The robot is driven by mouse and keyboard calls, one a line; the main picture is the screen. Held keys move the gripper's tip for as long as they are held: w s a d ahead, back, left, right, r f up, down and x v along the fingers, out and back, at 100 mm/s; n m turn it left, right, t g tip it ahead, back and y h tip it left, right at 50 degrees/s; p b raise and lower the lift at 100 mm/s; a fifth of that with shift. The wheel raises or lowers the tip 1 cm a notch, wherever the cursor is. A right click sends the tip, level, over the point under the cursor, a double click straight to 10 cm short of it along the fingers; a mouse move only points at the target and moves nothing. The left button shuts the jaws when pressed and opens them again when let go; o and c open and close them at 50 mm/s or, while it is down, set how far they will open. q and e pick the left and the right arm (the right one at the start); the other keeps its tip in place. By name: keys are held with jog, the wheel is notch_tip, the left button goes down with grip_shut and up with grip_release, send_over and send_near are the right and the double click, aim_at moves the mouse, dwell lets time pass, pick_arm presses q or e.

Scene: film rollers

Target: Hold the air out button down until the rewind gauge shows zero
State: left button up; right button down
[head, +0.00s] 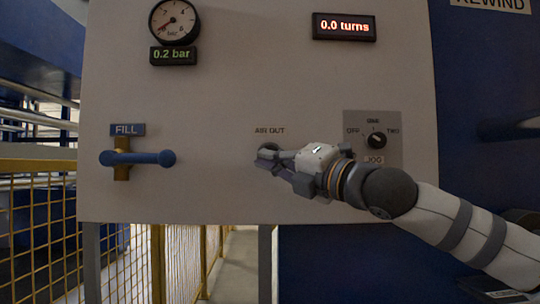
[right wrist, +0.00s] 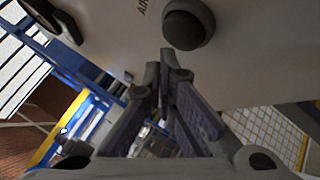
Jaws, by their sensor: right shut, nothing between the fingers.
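The air out button (head: 268,147) is a dark round knob under the "AIR OUT" label on the pale panel. It is partly hidden by my right gripper (head: 262,161), which reaches in from the right. In the right wrist view the button (right wrist: 188,25) shows as a dark dome just beyond the fingertips (right wrist: 166,55). The right gripper is shut and empty; I cannot tell whether it touches the button. The round gauge (head: 174,20) at upper left has its needle toward the lower left, and the display (head: 173,55) below it reads 0.2 bar. My left gripper is not in view.
A blue FILL lever (head: 140,158) lies level at the panel's left. A selector switch (head: 376,140) sits right of the button, close to my right arm. A red display (head: 344,26) reads 0.0 turns. Yellow mesh fencing (head: 60,230) stands at lower left.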

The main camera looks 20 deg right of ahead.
jog(key=shift+w+d, duration=0.1)
jog(key=shift+w, duration=0.3)
jog(key=shift+w+d+p, duration=0.2)
jog(key=shift+w+p, duration=0.1)
jog(key=shift+w, duration=0.2)
dwell(2.4)
dwell(2.1)
jog(key=shift+s+a+b, duration=0.25)
jog(key=shift+s+b, duration=0.3)
jog(key=shift+s, duration=0.3)
jog(key=shift+s, duration=0.1)
